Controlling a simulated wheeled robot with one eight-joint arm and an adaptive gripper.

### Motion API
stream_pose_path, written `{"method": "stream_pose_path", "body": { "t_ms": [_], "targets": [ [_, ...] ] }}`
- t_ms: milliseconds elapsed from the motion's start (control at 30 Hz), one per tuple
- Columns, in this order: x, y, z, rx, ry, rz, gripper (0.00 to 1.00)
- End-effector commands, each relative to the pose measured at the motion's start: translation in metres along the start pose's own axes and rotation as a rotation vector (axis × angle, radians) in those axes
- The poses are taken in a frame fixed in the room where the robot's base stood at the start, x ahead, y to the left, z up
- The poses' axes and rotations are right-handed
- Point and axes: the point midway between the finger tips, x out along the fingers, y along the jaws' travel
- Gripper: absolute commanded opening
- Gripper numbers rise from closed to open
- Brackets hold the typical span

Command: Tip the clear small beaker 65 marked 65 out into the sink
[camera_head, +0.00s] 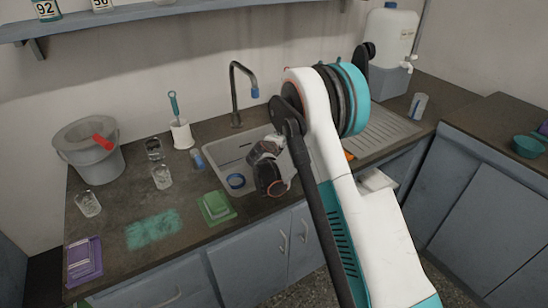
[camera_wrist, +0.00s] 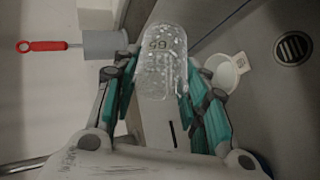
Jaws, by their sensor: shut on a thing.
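The clear small beaker (camera_wrist: 160,75) sits between the teal fingers of my gripper (camera_wrist: 160,62) in the wrist view, with a two-digit mark near its far end. My gripper is shut on it. In the head view my gripper (camera_head: 269,170) is over the front part of the sink (camera_head: 221,151), and the beaker is hidden there by my gripper and arm. The sink's drain (camera_wrist: 293,48) shows at the right of the wrist view. I cannot tell what is in the beaker.
Several clear glasses, one here (camera_head: 161,177), a grey bucket (camera_head: 88,150) and a green sponge-like block (camera_head: 215,206) stand left. The ribbed drainer (camera_head: 383,130) is right.

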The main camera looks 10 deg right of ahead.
Motion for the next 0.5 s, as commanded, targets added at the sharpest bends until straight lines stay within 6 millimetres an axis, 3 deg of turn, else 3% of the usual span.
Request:
{"method": "stream_pose_path", "body": {
  "t_ms": [500],
  "targets": [
    [0.0081,0.0001,0.0043,0.129,0.038,-0.282,0.12]
  ]
}}
